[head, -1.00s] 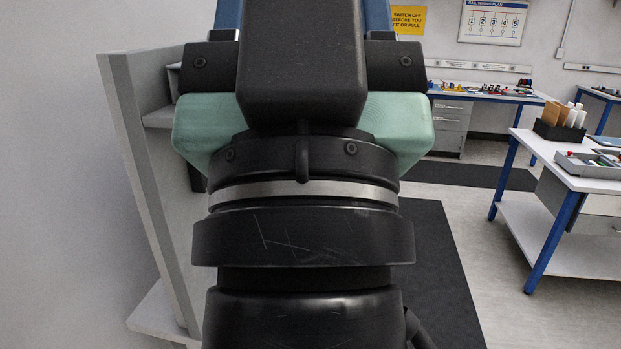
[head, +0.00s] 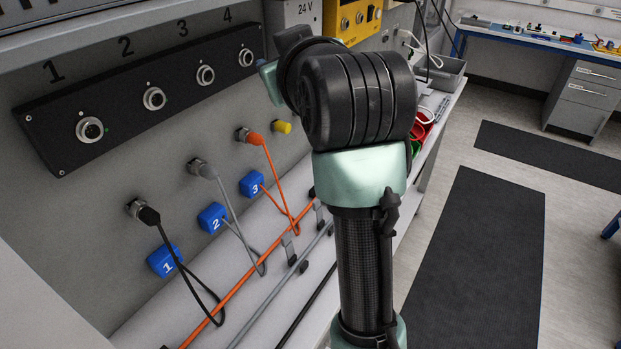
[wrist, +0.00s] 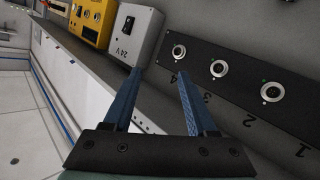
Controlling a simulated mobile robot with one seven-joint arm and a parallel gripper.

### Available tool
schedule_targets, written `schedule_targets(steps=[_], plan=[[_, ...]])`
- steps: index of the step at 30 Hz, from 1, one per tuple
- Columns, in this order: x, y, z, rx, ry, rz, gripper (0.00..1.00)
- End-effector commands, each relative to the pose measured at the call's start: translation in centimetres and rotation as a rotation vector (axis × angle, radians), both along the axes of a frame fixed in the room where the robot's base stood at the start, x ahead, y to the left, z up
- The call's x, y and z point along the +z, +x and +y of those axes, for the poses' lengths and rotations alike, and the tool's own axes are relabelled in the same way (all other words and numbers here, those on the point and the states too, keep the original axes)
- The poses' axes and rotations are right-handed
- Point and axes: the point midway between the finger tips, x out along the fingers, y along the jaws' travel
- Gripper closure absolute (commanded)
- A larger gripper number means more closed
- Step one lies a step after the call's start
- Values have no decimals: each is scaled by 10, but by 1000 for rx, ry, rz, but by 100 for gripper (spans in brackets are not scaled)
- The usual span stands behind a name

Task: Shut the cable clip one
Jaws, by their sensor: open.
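Small grey clips stand on the pale bench along the cables in the head view, one nearer (head: 289,247) and one farther (head: 319,212). I cannot read a number on either or tell for sure which is clip one, or whether they are open or shut. An orange cable (head: 245,278) and a grey cable (head: 268,299) run past them. My gripper (wrist: 159,76) is open and empty in the wrist view, its two blue fingers apart, near the socket panel and 24 V box. In the head view my arm hides most of it.
A black panel with sockets 1 to 4 (head: 140,103) is on the wall. A yellow box (head: 352,20) and grey tray (head: 441,75) stand beyond. The floor at right is clear.

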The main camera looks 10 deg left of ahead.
Motion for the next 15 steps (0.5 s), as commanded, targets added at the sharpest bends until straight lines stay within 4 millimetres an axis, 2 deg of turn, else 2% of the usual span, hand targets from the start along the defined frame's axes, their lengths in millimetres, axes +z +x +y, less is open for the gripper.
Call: schedule_targets(steps=[1,3,6,10,15], plan=[[-40,9,5,63,-102,128,43],[-86,8,7,159,-232,299,43],[-136,-5,-4,283,-380,511,43],[-171,-27,-25,408,-498,708,43],[-187,-43,-41,485,-554,823,43]])
